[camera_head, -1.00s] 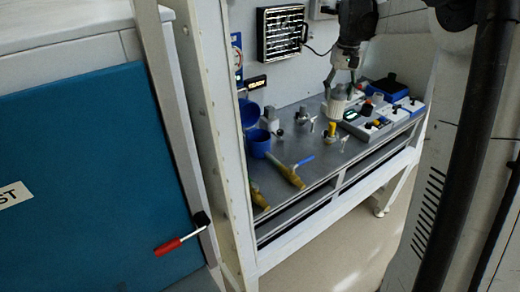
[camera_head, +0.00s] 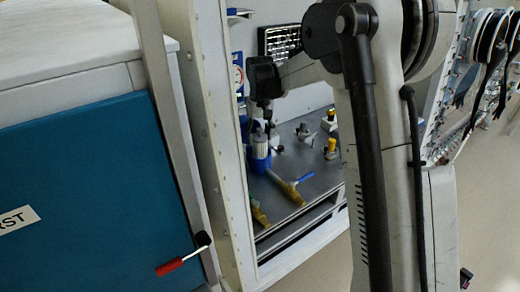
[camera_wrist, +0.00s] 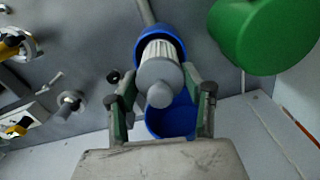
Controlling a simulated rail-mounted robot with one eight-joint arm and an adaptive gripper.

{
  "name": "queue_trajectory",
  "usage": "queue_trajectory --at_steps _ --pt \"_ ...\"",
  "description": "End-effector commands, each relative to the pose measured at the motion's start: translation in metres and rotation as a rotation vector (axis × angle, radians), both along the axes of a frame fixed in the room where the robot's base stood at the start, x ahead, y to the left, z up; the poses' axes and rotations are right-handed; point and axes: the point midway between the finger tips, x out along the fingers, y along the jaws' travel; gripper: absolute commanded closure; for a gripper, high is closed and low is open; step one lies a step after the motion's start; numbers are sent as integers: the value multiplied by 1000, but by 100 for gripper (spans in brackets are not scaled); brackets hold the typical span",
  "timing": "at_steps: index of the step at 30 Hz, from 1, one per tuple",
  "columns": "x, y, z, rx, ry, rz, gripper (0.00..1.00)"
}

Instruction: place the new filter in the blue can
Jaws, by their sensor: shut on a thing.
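The new filter (camera_wrist: 160,52) is white and ribbed with a grey end cap. In the wrist view it lies between the two fingers of my gripper (camera_wrist: 160,88), which is shut on it. The blue can (camera_wrist: 178,30) shows as a rim around the filter's far end. In the head view my gripper (camera_head: 263,118) is above the blue can (camera_head: 260,160), and the filter's white top (camera_head: 260,138) shows at the can's mouth. How deep the filter sits is hidden. A second blue round piece (camera_wrist: 170,120) lies below the filter in the wrist view.
A large green round object (camera_wrist: 262,35) is close on the right in the wrist view. A yellow pipe with a blue handle (camera_head: 288,190) lies in front of the can. Small fittings (camera_head: 304,132) stand to its right. A white frame post (camera_head: 205,140) rises at the left.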

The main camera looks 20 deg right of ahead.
Motion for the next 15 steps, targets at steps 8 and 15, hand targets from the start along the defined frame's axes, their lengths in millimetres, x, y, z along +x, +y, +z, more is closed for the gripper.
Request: queue_trajectory --at_steps 8,15 --pt "0 0 -21 0 0 -1 84" --pt "0 0 -46 0 0 -1 84"
